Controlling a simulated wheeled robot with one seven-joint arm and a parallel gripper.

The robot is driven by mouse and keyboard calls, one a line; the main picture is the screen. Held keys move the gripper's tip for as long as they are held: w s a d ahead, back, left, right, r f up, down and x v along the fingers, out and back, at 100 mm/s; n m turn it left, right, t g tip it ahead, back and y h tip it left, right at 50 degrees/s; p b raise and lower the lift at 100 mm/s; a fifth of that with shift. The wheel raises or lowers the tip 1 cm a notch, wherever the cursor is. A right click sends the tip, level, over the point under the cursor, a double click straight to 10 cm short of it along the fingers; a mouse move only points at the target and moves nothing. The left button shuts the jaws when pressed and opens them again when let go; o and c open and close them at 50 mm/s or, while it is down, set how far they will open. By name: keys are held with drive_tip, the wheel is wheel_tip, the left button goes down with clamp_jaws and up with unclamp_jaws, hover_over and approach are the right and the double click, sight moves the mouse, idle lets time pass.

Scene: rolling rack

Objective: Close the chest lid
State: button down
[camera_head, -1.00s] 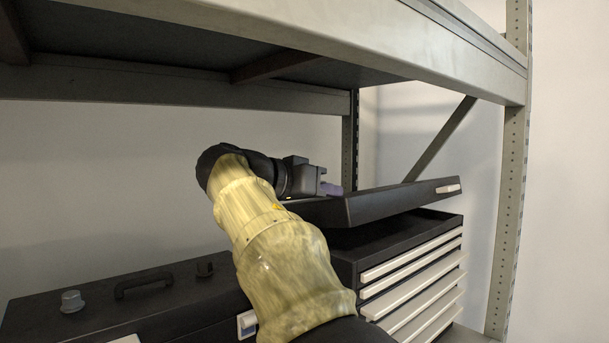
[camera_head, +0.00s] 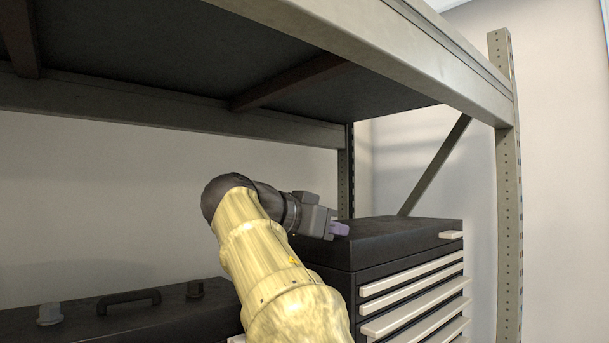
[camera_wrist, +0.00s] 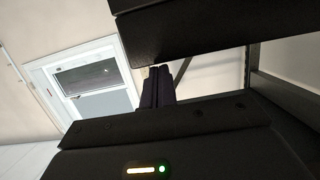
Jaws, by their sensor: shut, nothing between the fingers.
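The black chest (camera_head: 350,290) stands on the right, with several pale drawer fronts on its side. Its dark lid (camera_head: 405,232) lies level on top, with no gap showing along the visible edge and a pale latch tab (camera_head: 451,235) at its right end. My gripper (camera_head: 342,229) is at the lid's left part, low over its top; whether it touches is unclear. Its purple-tinted fingers are together and empty. They also show in the wrist view (camera_wrist: 158,72), near a dark slab that I cannot identify for sure.
A long black case (camera_head: 110,310) with a handle (camera_head: 128,300) and two knobs stands at the lower left. The rack's upper shelf (camera_head: 350,45) hangs above my arm. A rack post (camera_head: 507,180) stands to the right. A window (camera_wrist: 88,80) shows in the wrist view.

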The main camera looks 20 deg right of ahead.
drive_tip(key=s+a+r+p, duration=0.3)
drive_tip(key=a+r, duration=0.3)
drive_tip(key=a, duration=0.3)
drive_tip(key=shift+s+r, duration=0.2)
drive_tip(key=shift+s, duration=0.2)
